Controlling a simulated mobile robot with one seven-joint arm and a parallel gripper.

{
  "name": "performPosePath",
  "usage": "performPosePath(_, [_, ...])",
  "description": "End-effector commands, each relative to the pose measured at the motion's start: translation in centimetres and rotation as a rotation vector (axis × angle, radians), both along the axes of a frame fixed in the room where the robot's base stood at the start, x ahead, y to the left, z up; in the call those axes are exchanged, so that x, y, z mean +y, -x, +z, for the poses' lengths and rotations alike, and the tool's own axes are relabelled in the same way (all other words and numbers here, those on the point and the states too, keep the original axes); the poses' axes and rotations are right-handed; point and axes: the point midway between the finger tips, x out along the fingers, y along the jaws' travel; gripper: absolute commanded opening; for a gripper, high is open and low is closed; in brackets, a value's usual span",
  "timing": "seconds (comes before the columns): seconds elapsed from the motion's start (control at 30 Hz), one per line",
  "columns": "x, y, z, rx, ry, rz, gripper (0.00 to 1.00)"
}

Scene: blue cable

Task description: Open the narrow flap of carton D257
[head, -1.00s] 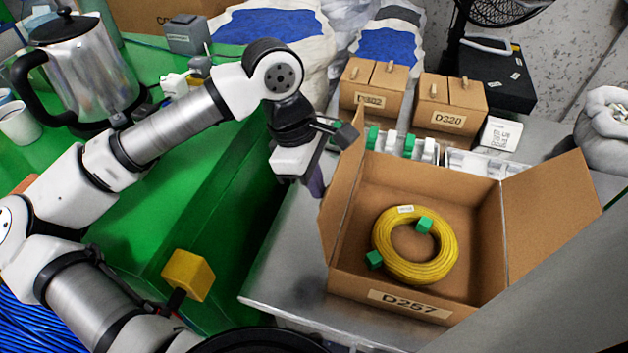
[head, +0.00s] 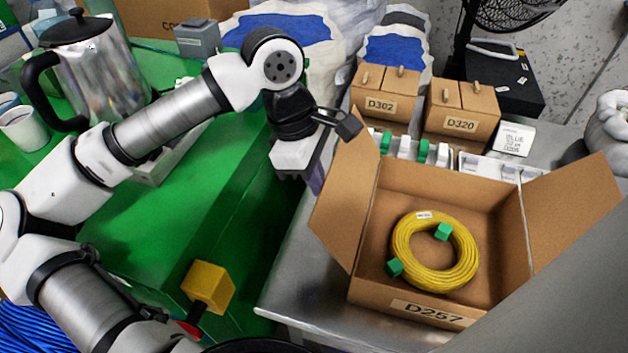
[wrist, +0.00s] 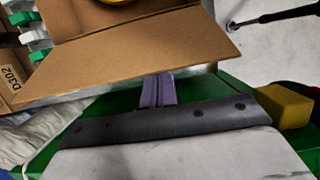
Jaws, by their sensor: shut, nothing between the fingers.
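Carton D257 (head: 376,293) stands open on the grey metal table, its label on the front wall. Its left flap (head: 343,200) leans outward to the left, and its right flap (head: 572,212) is spread outward to the right. A yellow cable coil (head: 463,250) with green clips lies inside. My gripper (head: 317,182) is shut and empty, just left of the left flap's upper part. In the wrist view the shut purple fingers (wrist: 158,92) are at the outer edge of a flap (wrist: 135,58); I cannot tell whether they touch it.
Cartons D302 (head: 383,101) and D320 (head: 461,124) stand closed behind. White racks with green pieces (head: 423,151) lie close behind the open carton. A yellow block (head: 208,287) is at the lower left beside the green surface (head: 190,215). Bare table (head: 310,280) shows left of the carton.

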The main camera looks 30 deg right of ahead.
Motion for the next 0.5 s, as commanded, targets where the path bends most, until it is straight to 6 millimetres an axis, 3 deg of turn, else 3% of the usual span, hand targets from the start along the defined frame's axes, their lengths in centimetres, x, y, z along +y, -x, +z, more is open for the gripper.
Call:
performPosePath(0.03, [-0.1, 0.0, -0.3, -0.001, 0.000, -0.002, 0.00])
performPosePath(0.3, [-1.1, 0.9, 6.3, -0.004, 0.000, 0.000, 0.00])
performPosePath(0.5, [-1.5, 1.3, 9.0, -0.002, 0.000, -0.001, 0.00])
